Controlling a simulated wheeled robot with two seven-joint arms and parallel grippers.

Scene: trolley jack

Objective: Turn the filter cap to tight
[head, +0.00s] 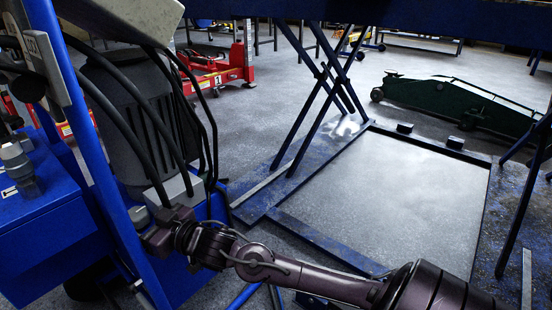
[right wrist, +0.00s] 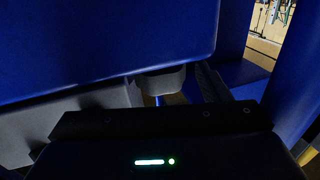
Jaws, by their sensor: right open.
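A grey cap-like fitting (head: 16,158) stands upright on the blue tank at the left edge of the head view. A small pale rounded part (head: 138,214) shows beside my right gripper (head: 152,236); I cannot tell which of these is the filter cap. My right gripper is open, low against the blue power unit, with its fingertips hard to make out. In the right wrist view a dark grey rounded piece (right wrist: 161,81) sits under a blue surface, just beyond the black gripper body. No contact with it is visible. My left gripper is not in view.
A dark ribbed motor (head: 128,120) with black hoses and a grey block (head: 176,190) stands close above the gripper. A blue post (head: 85,130) rises beside it. A blue lift frame (head: 330,240), red jack (head: 225,70) and green trolley jack (head: 450,98) lie beyond.

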